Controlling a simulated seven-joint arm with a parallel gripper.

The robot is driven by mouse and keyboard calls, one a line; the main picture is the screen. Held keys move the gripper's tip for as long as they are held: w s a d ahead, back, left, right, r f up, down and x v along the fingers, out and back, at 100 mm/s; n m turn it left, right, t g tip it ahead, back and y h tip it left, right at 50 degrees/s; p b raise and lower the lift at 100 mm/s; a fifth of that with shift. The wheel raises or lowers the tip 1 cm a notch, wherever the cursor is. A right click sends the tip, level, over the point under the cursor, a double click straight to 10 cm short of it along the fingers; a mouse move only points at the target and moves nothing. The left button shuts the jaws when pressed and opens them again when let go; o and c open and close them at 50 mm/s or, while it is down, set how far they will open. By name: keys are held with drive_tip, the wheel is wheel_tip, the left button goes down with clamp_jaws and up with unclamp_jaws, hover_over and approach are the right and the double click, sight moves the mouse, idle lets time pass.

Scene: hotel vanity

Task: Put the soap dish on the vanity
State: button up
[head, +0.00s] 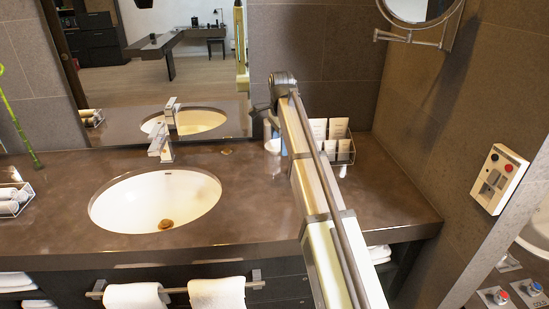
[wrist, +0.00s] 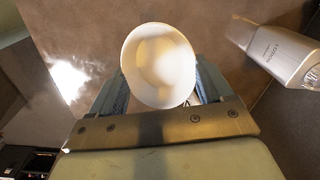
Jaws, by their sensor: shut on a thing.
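The soap dish (wrist: 158,65) looks like a round white bowl in the wrist view. My gripper (wrist: 160,84) is shut on it, with a blue-grey finger at each side of the dish. The brown vanity top (head: 240,210) runs across the head view, and its brown surface (wrist: 215,28) appears behind the dish in the wrist view. In the head view my arm reaches over the right part of the counter and largely hides the gripper and dish. I cannot tell whether the dish touches the counter.
An oval sink (head: 125,205) with a chrome faucet (head: 160,146) is left of my arm. A wire rack (head: 345,150) with cards stands at the back right.

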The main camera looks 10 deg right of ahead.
drive_tip(key=n, duration=0.2)
drive_tip(key=s+n, duration=0.1)
drive_tip(key=n, duration=0.1)
drive_tip(key=shift+s+f, duration=0.1)
drive_tip(key=shift+f, duration=0.05)
drive_tip(key=n, duration=0.6)
drive_tip(key=shift+s+n, duration=0.1)
drive_tip(key=shift+n, duration=0.2)
drive_tip(key=w+f, duration=0.1)
drive_tip(key=w, duration=1.7)
drive_tip(key=shift+f, duration=0.25)
drive_tip(key=shift+f, duration=0.2)
drive_tip(key=o, duration=1)
drive_tip(key=shift+o, duration=0.2)
